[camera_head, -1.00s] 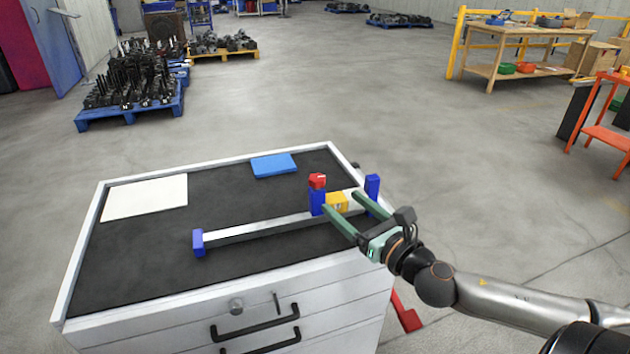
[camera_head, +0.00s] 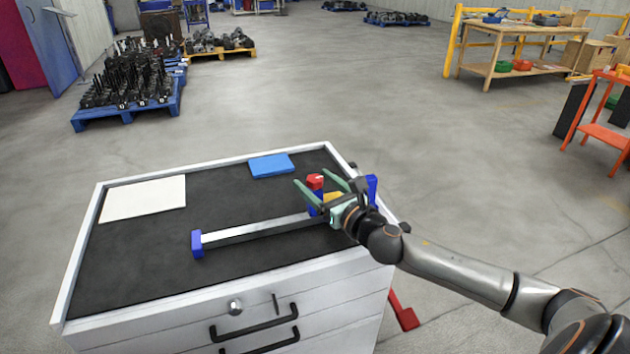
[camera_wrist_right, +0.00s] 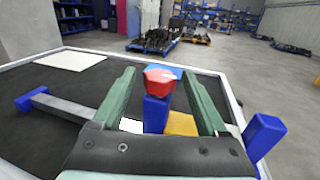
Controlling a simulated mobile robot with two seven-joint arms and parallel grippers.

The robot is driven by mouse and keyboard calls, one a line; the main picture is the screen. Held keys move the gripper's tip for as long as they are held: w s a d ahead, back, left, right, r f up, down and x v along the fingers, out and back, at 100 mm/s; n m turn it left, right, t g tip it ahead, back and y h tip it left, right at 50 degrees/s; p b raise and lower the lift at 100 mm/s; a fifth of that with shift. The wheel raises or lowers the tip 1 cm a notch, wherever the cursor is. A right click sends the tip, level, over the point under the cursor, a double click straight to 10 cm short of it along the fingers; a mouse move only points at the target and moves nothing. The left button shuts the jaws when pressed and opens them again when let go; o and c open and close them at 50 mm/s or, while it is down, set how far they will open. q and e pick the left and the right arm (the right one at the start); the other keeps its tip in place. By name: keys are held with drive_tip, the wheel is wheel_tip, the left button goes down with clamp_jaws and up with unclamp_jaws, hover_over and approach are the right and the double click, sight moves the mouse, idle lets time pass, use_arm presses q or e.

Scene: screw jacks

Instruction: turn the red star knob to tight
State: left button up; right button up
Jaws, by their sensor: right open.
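The red star knob (camera_head: 315,181) sits on top of a blue block on a grey rail (camera_head: 258,230) that lies on the cabinet top. The knob also shows in the right wrist view (camera_wrist_right: 160,79), between the two green fingers. My right gripper (camera_head: 316,184) is open, with one finger on each side of the knob. A gap shows between the knob and each finger in the wrist view, so it is not gripped. A yellow block (camera_wrist_right: 181,124) is beside the blue block, partly hidden by the gripper. My left gripper is not in view.
The rail has blue end blocks (camera_head: 197,243) and (camera_wrist_right: 263,136). A white sheet (camera_head: 143,198) and a blue flat box (camera_head: 271,165) lie on the black top of the cabinet (camera_head: 120,268). The left part of the top is mostly clear.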

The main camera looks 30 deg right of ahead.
drive_tip(key=shift+w, duration=0.25)
drive_tip(key=shift+c, duration=0.2)
clamp_jaws()
idle(0.4)
